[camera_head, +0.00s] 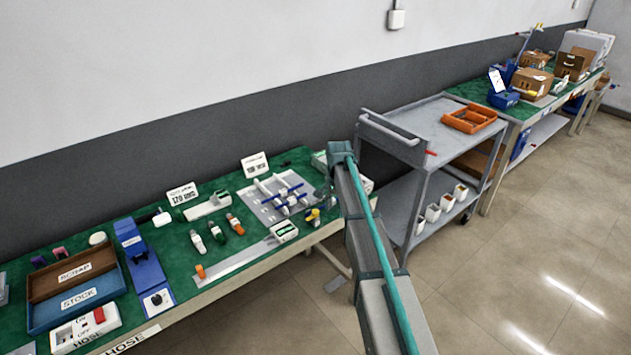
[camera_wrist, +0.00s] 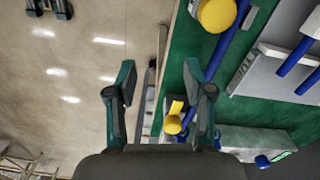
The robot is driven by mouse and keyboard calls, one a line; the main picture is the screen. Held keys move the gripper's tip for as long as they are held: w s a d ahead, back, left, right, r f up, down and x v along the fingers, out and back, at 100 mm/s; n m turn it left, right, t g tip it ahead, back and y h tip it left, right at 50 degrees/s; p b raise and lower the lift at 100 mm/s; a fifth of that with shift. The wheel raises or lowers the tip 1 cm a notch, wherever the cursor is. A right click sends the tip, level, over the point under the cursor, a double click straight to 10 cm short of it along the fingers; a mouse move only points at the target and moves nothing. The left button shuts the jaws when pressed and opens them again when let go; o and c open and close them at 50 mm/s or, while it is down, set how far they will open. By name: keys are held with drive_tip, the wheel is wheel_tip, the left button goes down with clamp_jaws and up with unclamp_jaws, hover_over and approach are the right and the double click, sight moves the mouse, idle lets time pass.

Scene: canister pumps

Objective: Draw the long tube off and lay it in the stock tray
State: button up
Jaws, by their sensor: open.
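My gripper (camera_wrist: 158,80) is open and empty in the wrist view, its fingers over the bench's front edge with floor to the left. In the head view my arm hides most of it. Several blue tubes lie across a grey board (camera_head: 268,213) with white pump parts; I cannot tell which is the long one. In the wrist view a blue tube (camera_wrist: 226,50) runs below a yellow round part (camera_wrist: 217,14), right of the fingers and apart from them. The blue stock tray (camera_head: 98,315) is at the left of the bench and looks empty.
The brown scrap tray (camera_head: 45,284) adjoins the stock tray. A blue fixture (camera_head: 146,271), small bottles (camera_head: 216,232) and a switch box (camera_head: 84,328) stand on the green mat. A grey cart (camera_head: 405,120) is right of my arm. A smaller yellow part (camera_wrist: 172,124) is near the right finger.

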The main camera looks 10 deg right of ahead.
drive_tip(key=w+r+m, duration=0.2)
drive_tip(key=w+r, duration=0.5)
drive_tip(key=r, duration=0.2)
wheel_tip(320, 180, down, 11)
drive_tip(key=p, duration=0.2)
drive_tip(key=shift+a+r+p, duration=0.1)
drive_tip(key=shift+r+p, duration=0.05)
drive_tip(key=shift+p, duration=0.15)
clamp_jaws()
drive_tip(key=shift+s+a, duration=0.35)
drive_tip(key=shift+a, duration=0.3)
drive_tip(key=shift+s+a, duration=0.35)
drive_tip(key=shift+a, duration=0.25)
drive_tip(key=shift+r, duration=0.1)
drive_tip(key=shift+r+p, duration=1.5)
drive_tip(key=shift+r, duration=1.4)
